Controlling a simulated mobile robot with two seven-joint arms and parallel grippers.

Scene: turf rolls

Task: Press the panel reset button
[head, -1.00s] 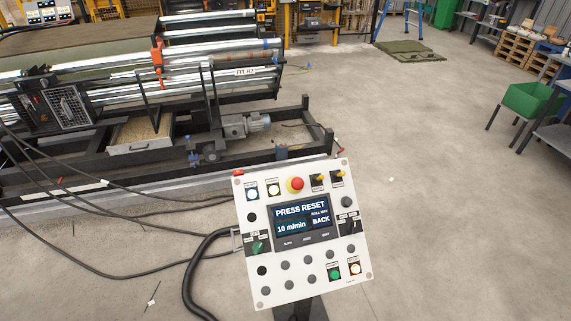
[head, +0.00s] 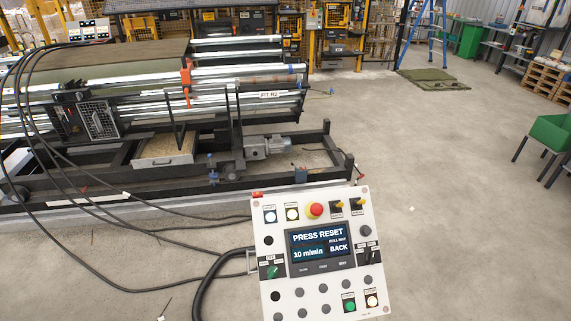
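A white control panel (head: 262,262) stands on a post at the lower middle of the head view, tilted. Lower right are a green button (head: 348,305) and a pale lit button (head: 371,300). The small labels are too blurred to tell which button is reset. Neither of my grippers is in view.
A machine with shiny rollers (head: 230,62) and a black frame fills the left and back. Black cables (head: 60,240) run over the floor to the panel. The concrete floor (head: 440,180) right of the panel is mostly clear.

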